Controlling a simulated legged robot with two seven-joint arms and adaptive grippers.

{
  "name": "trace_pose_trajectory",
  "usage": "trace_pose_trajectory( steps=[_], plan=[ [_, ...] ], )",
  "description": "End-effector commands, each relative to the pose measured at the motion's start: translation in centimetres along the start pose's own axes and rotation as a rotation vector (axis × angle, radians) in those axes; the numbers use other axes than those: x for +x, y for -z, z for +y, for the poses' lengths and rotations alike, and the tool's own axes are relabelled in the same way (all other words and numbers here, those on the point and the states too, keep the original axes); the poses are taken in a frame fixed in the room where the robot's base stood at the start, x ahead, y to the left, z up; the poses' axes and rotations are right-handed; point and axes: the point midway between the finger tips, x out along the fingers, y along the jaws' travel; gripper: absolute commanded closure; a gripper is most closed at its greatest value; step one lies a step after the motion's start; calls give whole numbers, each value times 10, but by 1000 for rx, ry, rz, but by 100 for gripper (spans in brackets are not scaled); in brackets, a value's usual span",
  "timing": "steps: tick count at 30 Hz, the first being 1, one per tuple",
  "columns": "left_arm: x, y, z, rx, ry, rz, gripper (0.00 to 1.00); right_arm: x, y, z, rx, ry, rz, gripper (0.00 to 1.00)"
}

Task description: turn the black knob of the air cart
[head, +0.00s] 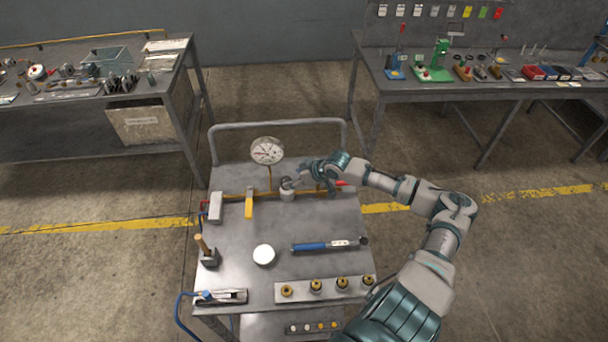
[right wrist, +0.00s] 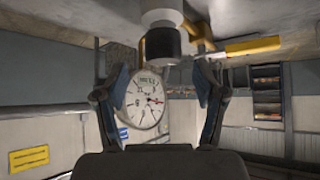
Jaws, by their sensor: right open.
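The air cart (head: 225,262) stands in front of me with a round dial gauge (head: 267,151) on a yellow pipe. The black knob (head: 286,183) sits on a white cylindrical body near the middle of that pipe. In the right wrist view the knob (right wrist: 162,44) hangs from its white body, as that view is upside down. My right gripper (head: 302,179) is just to the right of the knob. It is open, with its fingers spread to either side of the knob's line; I cannot tell whether the knob lies between the tips. My left gripper is out of view.
On the cart lie a blue-handled tool (head: 312,246), a white round cap (head: 264,254) and a row of brass fittings (head: 316,286). A yellow lever (head: 249,204) stands left of the knob. A grey rail (head: 278,124) runs along the back. Loaded benches stand behind.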

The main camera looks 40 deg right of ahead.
Motion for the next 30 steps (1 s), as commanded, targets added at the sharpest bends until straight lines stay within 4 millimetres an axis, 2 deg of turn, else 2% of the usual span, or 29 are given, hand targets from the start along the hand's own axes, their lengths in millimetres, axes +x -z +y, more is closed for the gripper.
trace_pose_trajectory(
  steps=[2, 9, 15, 21, 30],
  plan=[
    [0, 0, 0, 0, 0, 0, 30, -12, -2, -1, -5, 1, -8, 30],
    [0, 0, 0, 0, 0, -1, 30, -28, -5, 3, 5, -4, -7, 30],
    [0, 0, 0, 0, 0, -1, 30, -38, 0, -2, -4, 4, -5, 30],
    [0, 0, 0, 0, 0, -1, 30, -59, 3, -2, 1, 6, 6, 30],
    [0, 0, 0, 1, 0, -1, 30, -68, 1, 0, -1, 2, 0, 30]
  ],
)
